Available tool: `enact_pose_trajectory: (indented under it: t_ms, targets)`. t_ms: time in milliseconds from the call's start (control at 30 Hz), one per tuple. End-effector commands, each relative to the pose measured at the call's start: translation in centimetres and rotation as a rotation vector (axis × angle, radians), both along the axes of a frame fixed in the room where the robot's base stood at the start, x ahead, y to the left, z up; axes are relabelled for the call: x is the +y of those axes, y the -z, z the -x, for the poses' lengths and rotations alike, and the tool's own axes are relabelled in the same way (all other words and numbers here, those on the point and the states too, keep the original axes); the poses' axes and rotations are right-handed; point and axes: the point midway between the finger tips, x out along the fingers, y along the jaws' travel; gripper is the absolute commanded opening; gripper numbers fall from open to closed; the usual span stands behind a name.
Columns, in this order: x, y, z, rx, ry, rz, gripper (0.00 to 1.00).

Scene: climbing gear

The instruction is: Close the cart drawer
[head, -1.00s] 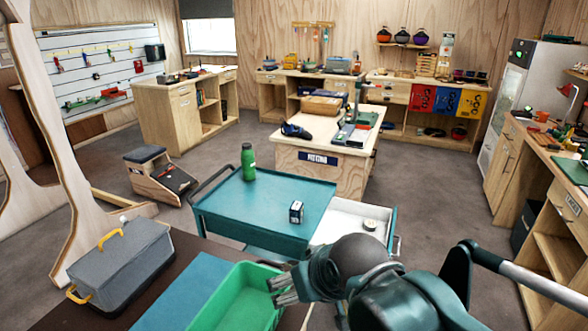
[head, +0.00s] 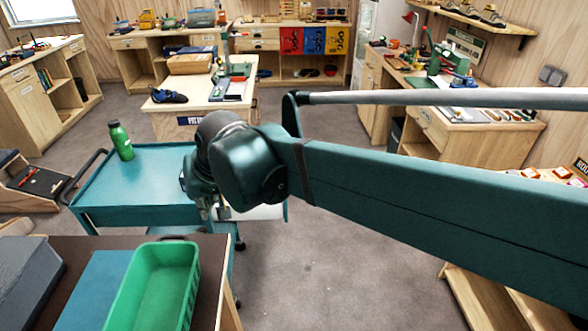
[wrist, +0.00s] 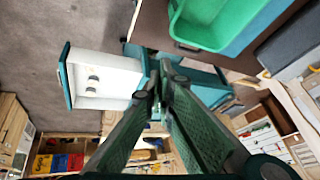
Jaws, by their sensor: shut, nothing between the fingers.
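The teal cart (head: 135,170) stands ahead of me with a green bottle (head: 120,141) on its top. Its white drawer (head: 264,212) sticks out to the right and is partly hidden behind my arm. In the wrist view the drawer (wrist: 112,80) is open, with a teal front panel (wrist: 65,76) and two small items inside. My gripper (wrist: 160,84) is shut and empty. In the wrist view its fingertips overlap the drawer's cart-side end; I cannot tell if they touch it. In the head view my gripper (head: 212,211) shows below the wrist, at the cart's right part.
A green bin (head: 155,286) and a grey toolbox (head: 30,280) sit on the near table (head: 208,270). A wooden bench (head: 207,95) stands behind the cart. The grey floor right of the drawer is clear.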

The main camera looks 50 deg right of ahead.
Motion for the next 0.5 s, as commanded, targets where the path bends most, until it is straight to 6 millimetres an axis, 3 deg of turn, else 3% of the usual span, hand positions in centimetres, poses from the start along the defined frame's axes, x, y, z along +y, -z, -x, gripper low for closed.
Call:
enact_pose_trajectory:
  t_ms: [500]
  targets:
    - [-7.3,-1.2,-6.7,0.077,0.31,-0.167,0.0]
